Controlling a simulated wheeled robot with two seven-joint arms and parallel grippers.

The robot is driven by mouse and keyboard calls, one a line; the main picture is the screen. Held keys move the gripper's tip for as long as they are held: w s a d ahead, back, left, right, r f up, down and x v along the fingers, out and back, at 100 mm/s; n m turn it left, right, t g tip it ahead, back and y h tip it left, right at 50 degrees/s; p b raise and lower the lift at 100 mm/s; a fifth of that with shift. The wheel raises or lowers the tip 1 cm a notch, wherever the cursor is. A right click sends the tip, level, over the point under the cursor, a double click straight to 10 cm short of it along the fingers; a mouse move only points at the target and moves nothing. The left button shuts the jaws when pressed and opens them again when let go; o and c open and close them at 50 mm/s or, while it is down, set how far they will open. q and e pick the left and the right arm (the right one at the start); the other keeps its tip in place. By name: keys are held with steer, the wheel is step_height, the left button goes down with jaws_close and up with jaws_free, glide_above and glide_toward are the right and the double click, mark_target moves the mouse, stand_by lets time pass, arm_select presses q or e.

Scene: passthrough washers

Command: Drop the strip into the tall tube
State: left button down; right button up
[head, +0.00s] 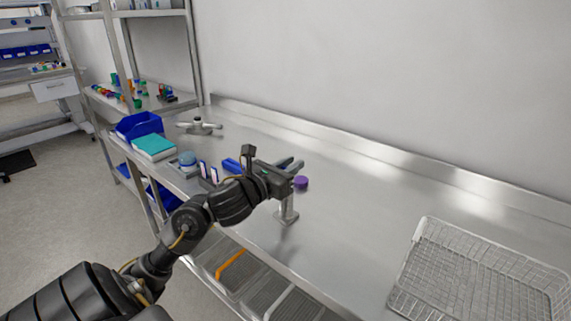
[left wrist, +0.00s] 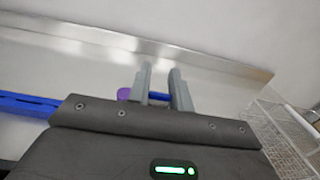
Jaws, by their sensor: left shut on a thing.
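My left gripper (head: 291,165) is over the bench, shut on the strip. In the left wrist view its fingers (left wrist: 162,92) have a narrow blue piece (left wrist: 158,96) of the strip between them; the rest of it is hidden. A pale grey upright tube (head: 287,207) on a wider foot stands on the bench just below the gripper in the head view. The gripper hides its upper part, so I cannot tell whether the strip is over its mouth. My right gripper is in neither view.
A purple round thing (head: 301,182) is close beside the fingers. A wire basket (head: 425,262) is at right. The bench between is clear.

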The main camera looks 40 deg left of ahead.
arm_select(q)
steer(key=shift+f, duration=0.6)
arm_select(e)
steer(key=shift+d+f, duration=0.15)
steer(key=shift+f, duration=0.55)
arm_select(q)
steer(key=c, duration=0.7)
jaws_free()
steer(key=shift+d+r+p, duration=0.1)
steer(key=shift+r+p, duration=0.25)
steer(key=shift+r, duration=0.1)
step_height(320, 180, up, 7)
steer(key=d+p, duration=0.1)
steer(key=p, duration=0.4)
steer(key=shift+w, duration=0.15)
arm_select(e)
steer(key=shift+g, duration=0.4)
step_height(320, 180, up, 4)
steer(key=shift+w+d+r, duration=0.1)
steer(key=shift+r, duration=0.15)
arm_select(q)
steer(key=shift+d, duration=0.1)
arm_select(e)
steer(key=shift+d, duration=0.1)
